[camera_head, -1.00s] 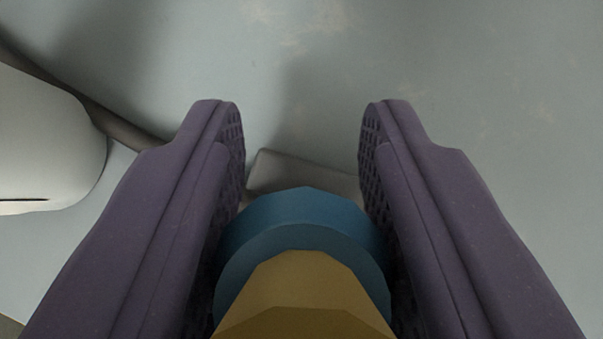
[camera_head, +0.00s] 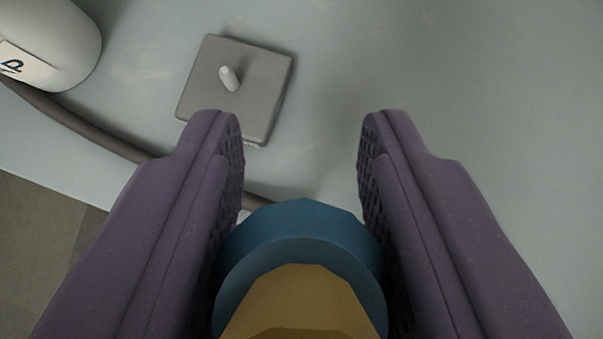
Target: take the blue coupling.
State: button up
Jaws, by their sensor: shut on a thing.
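The blue coupling (camera_head: 303,222) is a faceted blue ring with a tan, tapered part (camera_head: 298,300) in front of it, at the bottom middle of the view. My gripper (camera_head: 301,135) has two purple padded fingers, one on each side of the coupling. It is shut on the coupling, which sits low between the pads. The lower end of the coupling is cut off by the frame's edge.
A grey square plate (camera_head: 258,85) with a short pale peg (camera_head: 229,78) lies beyond the left finger. A white rounded container (camera_head: 60,40) with a label stands at the upper left. The right side of the grey surface (camera_head: 480,80) is clear.

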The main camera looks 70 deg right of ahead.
jog(key=s+a+p, duration=0.1)
jog(key=p, duration=0.3)
jog(key=shift+s+a+r, duration=0.15)
jog(key=shift+r, duration=0.25)
jog(key=shift+s+a+f+p, duration=0.1)
jog(key=shift+s+a+p, duration=1.55)
jog(key=shift+s+a, duration=0.2)
